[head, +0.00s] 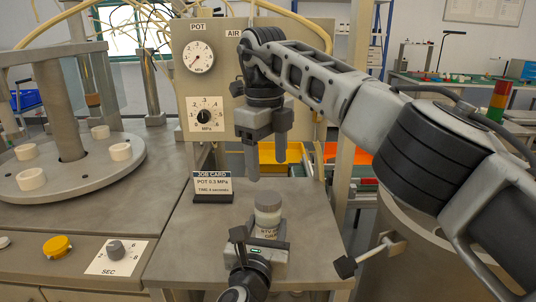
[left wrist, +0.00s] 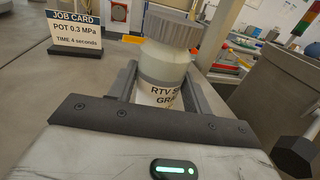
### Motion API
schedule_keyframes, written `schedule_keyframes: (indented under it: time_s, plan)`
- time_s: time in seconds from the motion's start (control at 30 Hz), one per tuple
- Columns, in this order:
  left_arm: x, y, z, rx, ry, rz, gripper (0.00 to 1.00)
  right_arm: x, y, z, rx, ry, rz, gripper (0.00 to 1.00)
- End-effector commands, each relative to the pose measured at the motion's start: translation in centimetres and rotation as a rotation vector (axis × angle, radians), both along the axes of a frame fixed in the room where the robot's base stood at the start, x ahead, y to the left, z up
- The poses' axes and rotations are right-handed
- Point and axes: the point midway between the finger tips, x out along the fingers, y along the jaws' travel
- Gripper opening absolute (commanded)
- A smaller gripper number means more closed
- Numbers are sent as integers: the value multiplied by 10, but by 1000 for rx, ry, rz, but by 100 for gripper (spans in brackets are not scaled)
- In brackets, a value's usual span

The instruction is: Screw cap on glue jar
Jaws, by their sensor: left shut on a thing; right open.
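The glue jar (head: 267,219) stands upright on the grey bench, pale with a label that starts "RTV" in the left wrist view (left wrist: 164,68). A grey ribbed cap (head: 267,199) sits on its top, also seen in the left wrist view (left wrist: 172,25); I cannot tell how tight it is. My left gripper (head: 261,238) is shut on the jar's body, one finger on each side, below the cap. My right gripper (head: 266,155) is open and empty, pointing down above the jar, clear of the cap.
A job card (head: 212,187) stands on the bench behind and left of the jar. The gauge panel (head: 228,60) rises behind it. A round plate (head: 75,182) with several white pads is at the left. Yellow (head: 275,153) and orange bins lie behind the bench.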

Motion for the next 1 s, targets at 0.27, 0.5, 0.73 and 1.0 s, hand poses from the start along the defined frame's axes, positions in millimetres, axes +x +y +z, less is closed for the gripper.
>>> schedule_keyframes:
  time_s: [0.27,0.5,0.73,1.0]
  plan:
    - [0,0,-1,1,2,1,0,1,-1,4,39,17,241,65]
    - [0,0,-1,1,2,1,0,0,-1,5,38,17,252,65]
    - [0,0,-1,1,2,1,0,0,-1,-4,38,19,251,65]
    - [0,0,-1,1,2,1,0,0,-1,-45,38,22,250,65]
